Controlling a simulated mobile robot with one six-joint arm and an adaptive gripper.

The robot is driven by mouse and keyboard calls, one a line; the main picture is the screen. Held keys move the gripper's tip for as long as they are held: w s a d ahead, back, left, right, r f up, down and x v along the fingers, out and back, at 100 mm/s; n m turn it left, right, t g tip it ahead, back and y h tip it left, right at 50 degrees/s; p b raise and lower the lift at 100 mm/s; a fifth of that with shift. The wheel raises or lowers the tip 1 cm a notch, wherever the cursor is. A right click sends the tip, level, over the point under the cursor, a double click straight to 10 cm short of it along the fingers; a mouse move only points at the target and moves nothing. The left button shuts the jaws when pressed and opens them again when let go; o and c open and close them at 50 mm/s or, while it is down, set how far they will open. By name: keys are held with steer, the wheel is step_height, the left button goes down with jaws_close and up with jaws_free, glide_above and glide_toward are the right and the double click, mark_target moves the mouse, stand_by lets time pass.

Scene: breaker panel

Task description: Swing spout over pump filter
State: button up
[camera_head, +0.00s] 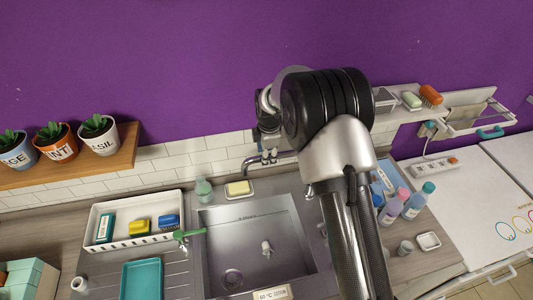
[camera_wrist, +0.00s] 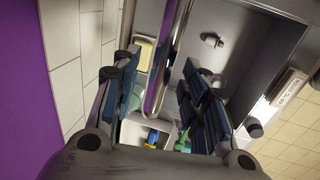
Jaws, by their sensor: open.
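The chrome spout (camera_head: 254,161) shows at the back edge of the sink (camera_head: 209,240), partly behind my gripper (camera_head: 269,158). In the wrist view, the spout (camera_wrist: 166,58) runs between the two blue-padded fingers of my gripper (camera_wrist: 163,88). The fingers are open, with a gap on each side of the spout; I cannot tell whether either one touches it. A small white fitting (camera_head: 266,247), which looks like the pump filter, lies in the sink basin, in front of the spout. It also shows in the wrist view (camera_wrist: 212,40). My arm hides the spout's right part in the head view.
A yellow sponge (camera_head: 238,188) and a green bottle (camera_head: 203,189) stand behind the sink. A white tray (camera_head: 95,220) with sponges and a green-handled brush (camera_head: 188,234) are left. Several bottles (camera_head: 391,210) stand right. The tiled wall (camera_head: 200,155) is close behind my gripper.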

steer(key=shift+f, duration=0.35)
steer(key=shift+c, duration=0.2)
jaws_close()
stand_by(0.4)
